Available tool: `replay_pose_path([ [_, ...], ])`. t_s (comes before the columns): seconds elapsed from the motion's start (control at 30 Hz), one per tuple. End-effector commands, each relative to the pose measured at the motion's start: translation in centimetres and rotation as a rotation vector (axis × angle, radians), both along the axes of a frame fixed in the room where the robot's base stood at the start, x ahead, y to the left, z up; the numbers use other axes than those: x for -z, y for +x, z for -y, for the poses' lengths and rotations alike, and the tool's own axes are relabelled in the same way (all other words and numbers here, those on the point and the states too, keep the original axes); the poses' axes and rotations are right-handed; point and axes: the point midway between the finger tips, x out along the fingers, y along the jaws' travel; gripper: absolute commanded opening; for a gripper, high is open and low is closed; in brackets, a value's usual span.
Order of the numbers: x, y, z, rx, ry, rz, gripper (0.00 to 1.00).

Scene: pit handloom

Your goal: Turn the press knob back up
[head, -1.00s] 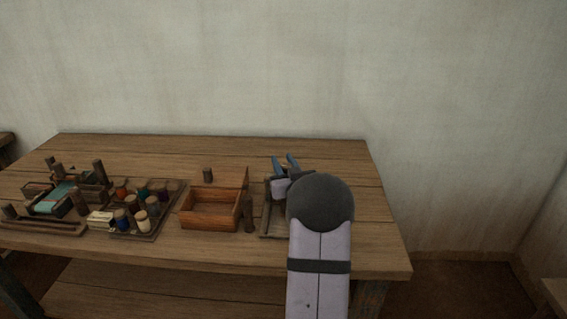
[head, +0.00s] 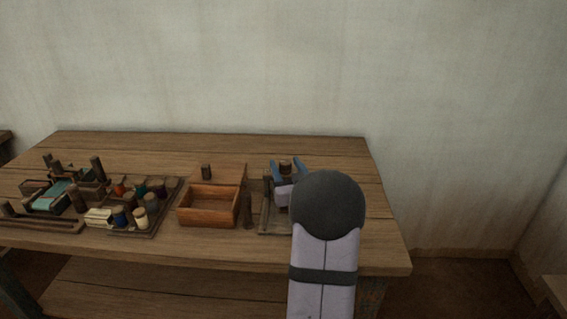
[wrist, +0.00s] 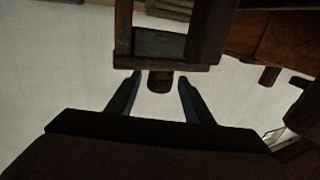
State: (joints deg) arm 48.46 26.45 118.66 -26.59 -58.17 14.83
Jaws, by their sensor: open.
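The press (head: 266,229) is a small wooden frame at the right end of the bench, partly hidden behind my arm. Its press knob (head: 285,164) is a short brown round peg, seen between the blue fingertips of my gripper (head: 286,168). In the wrist view the knob (wrist: 159,84) sticks out from a wooden crossbar (wrist: 160,65) of the press, between the two fingers. My gripper (wrist: 160,77) is open, with a gap visible on each side of the knob. How far the knob is turned cannot be told.
Left of the press stand an upright dark peg (head: 247,212) and an open wooden box (head: 208,213) with a small knob behind it. Farther left is a tray (head: 170,206) of several thread spools. The bench's right end (head: 385,235) is clear.

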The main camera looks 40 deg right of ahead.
Motion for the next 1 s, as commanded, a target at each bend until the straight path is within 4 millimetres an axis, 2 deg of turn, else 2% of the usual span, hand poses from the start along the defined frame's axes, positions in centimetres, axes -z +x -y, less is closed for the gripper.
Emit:
replay_pose_path([
  [0.1,0.0,-1.2,-0.5,0.001,-0.001,0.0,0.47],
  [0.33,0.0,-2.2,-1.1,0.0,0.0,0.0,0.47],
  [0.8,-0.1,-2.2,-1.1,0.0,-0.003,-0.001,0.47],
  [1.0,-0.5,-1.3,-0.7,0.015,-0.073,-0.058,0.47],
])
